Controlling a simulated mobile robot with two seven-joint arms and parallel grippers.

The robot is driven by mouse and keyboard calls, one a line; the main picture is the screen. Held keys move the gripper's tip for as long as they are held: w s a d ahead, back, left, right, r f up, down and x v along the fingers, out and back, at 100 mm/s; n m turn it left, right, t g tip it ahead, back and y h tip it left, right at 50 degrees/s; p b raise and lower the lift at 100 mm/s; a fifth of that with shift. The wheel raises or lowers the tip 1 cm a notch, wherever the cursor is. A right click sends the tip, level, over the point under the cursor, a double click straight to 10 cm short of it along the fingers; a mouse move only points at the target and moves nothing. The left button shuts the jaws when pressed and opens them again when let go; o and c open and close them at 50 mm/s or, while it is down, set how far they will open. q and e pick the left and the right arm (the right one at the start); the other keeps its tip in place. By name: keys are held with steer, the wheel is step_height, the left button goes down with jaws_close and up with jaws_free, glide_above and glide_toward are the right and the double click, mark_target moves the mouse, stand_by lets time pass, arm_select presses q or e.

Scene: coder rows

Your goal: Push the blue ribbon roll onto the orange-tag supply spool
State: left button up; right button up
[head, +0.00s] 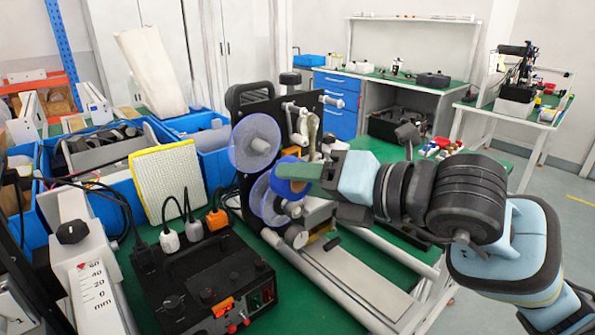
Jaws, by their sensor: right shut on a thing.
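The roll is in front of the lower clear spool disc (262,205) of the black coder machine. I cannot tell whether it touches the spool. A second clear bluish disc (255,143) sits higher up to the left. An orange patch (292,151) shows just above the gripper; I cannot tell which spool it marks. My left gripper is out of view.
A black control box (205,280) with cables stands at the front left. A metal conveyor plate (345,285) runs below the machine. Benches stand at the back.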

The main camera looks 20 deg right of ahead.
mark_target(268, 149)
steer(key=shift+w+d+r+m+t, duration=0.15)
steer(key=shift+w+d+r+t, duration=0.05)
steer(key=shift+r, duration=0.15)
steer(key=shift+w+d+r+m+t, duration=0.15)
steer(key=shift+r+t, duration=0.05)
steer(key=shift+r, duration=0.15)
steer(key=shift+w+a, duration=0.3)
steer(key=shift+w, duration=0.45)
steer(key=shift+w+a, duration=0.25)
steer(key=shift+w, duration=0.55)
steer(key=shift+w+a, duration=0.3)
steer(key=shift+w, duration=0.45)
steer(key=shift+w+a, duration=0.3)
steer(key=shift+w, duration=0.55)
steer(key=shift+w+a, duration=0.3)
steer(key=shift+w, duration=0.55)
stand_by(0.6)
steer(key=o, duration=1)
